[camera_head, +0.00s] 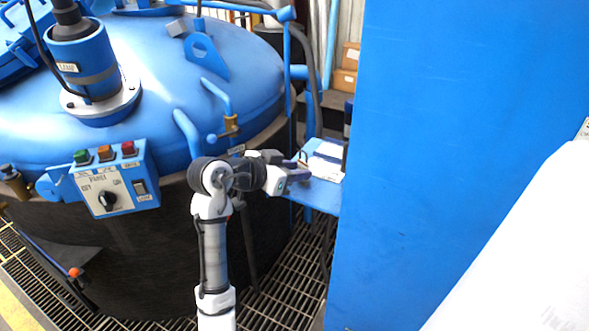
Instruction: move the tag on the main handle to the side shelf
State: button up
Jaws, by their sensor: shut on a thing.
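My gripper (299,169) reaches right from the furnace to the near left edge of the blue side shelf (322,193). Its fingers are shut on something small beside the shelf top. I take this to be the tag, but it is mostly hidden by the fingers and too small to make out. I cannot tell whether it touches the shelf. A bent blue handle (217,95) stands on the lid, with a brass-coloured fitting (231,124) below it. No tag shows clearly there.
White papers or cards (328,160) lie on the shelf, just right of my gripper. A tall blue panel (450,120) closes off the right side. The blue furnace lid (160,60) and a control box (112,180) are at left. Cardboard boxes (347,70) stand behind.

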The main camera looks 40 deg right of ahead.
jog(key=shift+f, duration=0.15)
jog(key=o, duration=0.9)
jog(key=shift+o, duration=0.2)
jog(key=shift+r, duration=0.25)
jog(key=b+v, duration=0.3)
jog(key=v, duration=0.9)
jog(key=shift+a+f, duration=0.1)
